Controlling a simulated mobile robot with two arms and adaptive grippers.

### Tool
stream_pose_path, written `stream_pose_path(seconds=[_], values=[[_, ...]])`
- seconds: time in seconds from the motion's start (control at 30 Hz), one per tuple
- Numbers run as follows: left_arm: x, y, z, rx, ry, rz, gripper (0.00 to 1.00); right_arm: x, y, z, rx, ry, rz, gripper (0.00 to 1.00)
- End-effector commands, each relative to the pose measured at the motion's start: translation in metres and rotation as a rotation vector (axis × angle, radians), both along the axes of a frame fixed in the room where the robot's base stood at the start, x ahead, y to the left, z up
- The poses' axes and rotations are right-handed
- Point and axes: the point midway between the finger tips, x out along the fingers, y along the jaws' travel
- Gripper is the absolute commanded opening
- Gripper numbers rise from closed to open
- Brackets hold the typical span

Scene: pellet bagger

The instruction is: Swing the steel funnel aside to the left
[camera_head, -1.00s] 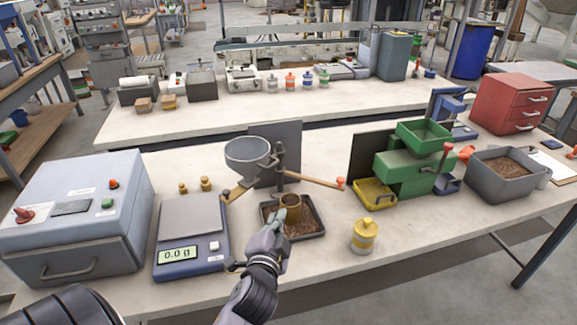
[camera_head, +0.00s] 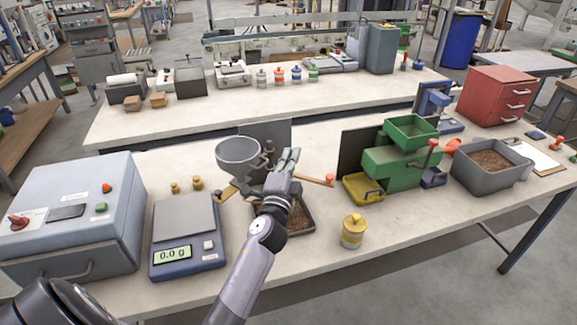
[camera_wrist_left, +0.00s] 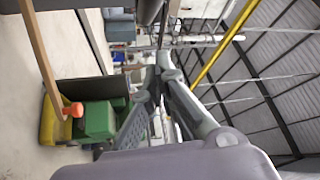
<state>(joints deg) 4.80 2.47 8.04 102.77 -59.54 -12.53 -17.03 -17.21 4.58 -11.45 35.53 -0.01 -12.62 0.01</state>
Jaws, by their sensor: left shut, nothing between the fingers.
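The steel funnel (camera_head: 238,153) is a grey bowl on a stand at the middle of the near bench. Its wooden handle with an orange knob (camera_head: 328,180) sticks out to the right; the knob also shows in the left wrist view (camera_wrist_left: 73,110). My left gripper (camera_head: 289,158) is shut and empty, fingers pointing up. In the head view it overlaps the stand just right of the funnel; I cannot tell whether it touches. It hides most of the post and the brass tube in the tray (camera_head: 298,226). My right gripper is not in view.
A scale (camera_head: 186,238) and a grey machine (camera_head: 75,213) stand to the left. A yellow-lidded jar (camera_head: 353,231), a green machine (camera_head: 388,170) and a grey pellet bin (camera_head: 484,180) stand to the right. Two brass weights (camera_head: 197,183) stand behind the scale.

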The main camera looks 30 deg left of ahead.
Motion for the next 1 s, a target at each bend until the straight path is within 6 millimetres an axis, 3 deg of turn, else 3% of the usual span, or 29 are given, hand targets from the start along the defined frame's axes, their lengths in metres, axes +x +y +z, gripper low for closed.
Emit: stream_pose_path(seconds=[0.1,0.3,1.0], values=[[-0.017,0.01,-0.009,-0.001,0.008,0.003,0.0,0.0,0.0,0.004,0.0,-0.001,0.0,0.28],[-0.029,0.017,-0.014,-0.001,0.006,0.002,0.0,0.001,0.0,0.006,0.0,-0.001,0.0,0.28],[-0.035,0.023,-0.014,0.0,0.006,0.003,0.0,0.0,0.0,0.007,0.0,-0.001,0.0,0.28]])
